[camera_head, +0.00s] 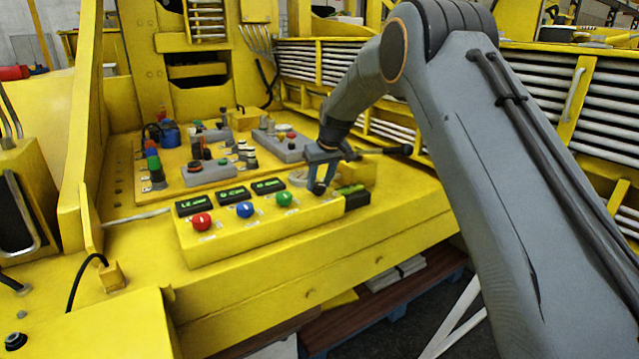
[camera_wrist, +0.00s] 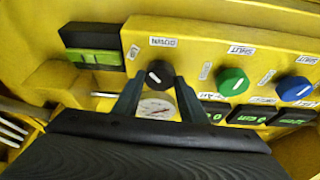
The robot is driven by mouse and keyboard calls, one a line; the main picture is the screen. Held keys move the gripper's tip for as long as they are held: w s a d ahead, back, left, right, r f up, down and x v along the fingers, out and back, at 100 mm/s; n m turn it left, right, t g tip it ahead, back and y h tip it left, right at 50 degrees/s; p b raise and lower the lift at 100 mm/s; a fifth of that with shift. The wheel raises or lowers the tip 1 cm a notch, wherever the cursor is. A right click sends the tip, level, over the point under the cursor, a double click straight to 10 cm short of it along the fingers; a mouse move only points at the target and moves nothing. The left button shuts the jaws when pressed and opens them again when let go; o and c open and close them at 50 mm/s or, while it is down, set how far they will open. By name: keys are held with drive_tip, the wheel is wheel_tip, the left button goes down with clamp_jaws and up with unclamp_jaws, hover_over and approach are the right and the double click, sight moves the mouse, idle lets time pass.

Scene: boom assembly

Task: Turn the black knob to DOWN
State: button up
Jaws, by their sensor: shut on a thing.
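The black knob (camera_wrist: 159,74) sits on the yellow control box (camera_head: 262,222), at its right end in the head view. My gripper (camera_head: 321,182) reaches down onto it from above. In the wrist view its two dark fingers (camera_wrist: 155,88) stand on either side of the knob and are shut on it. A label reading DOWN (camera_wrist: 163,42), seen upside down, is beside the knob. Another small white label (camera_wrist: 133,52) is next to it. I cannot clearly tell which way the knob points. A round white gauge (camera_wrist: 156,108) shows between the fingers.
A green knob (camera_head: 284,199), a blue knob (camera_head: 245,210) and a red knob (camera_head: 202,221) sit in a row to the left, with green-lit displays (camera_head: 232,193) behind. More buttons stand on the panel behind.

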drive_tip(key=m, duration=0.2)
drive_tip(key=m+h+b, duration=0.1)
drive_tip(key=m, duration=0.1)
drive_tip(key=shift+s+a+f+h, duration=0.1)
drive_tip(key=shift+a+h, duration=0.1)
drive_tip(key=shift+h, duration=0.1)
drive_tip(key=shift+a+m+h+b, duration=0.1)
drive_tip(key=shift+m+h+b, duration=0.7)
drive_tip(key=shift+m, duration=1.1)
drive_tip(key=shift+m+b, duration=0.3)
drive_tip(key=shift+b, duration=0.05)
drive_tip(key=o, duration=1.1)
drive_tip(key=shift+c, duration=0.2)
drive_tip(key=shift+s+r, duration=0.15)
drive_tip(key=shift+r, duration=0.45)
drive_tip(key=b+v, duration=0.2)
drive_tip(key=v, duration=0.4)
drive_tip(key=shift+s+r, duration=0.25)
drive_tip(key=shift+s, duration=0.1)
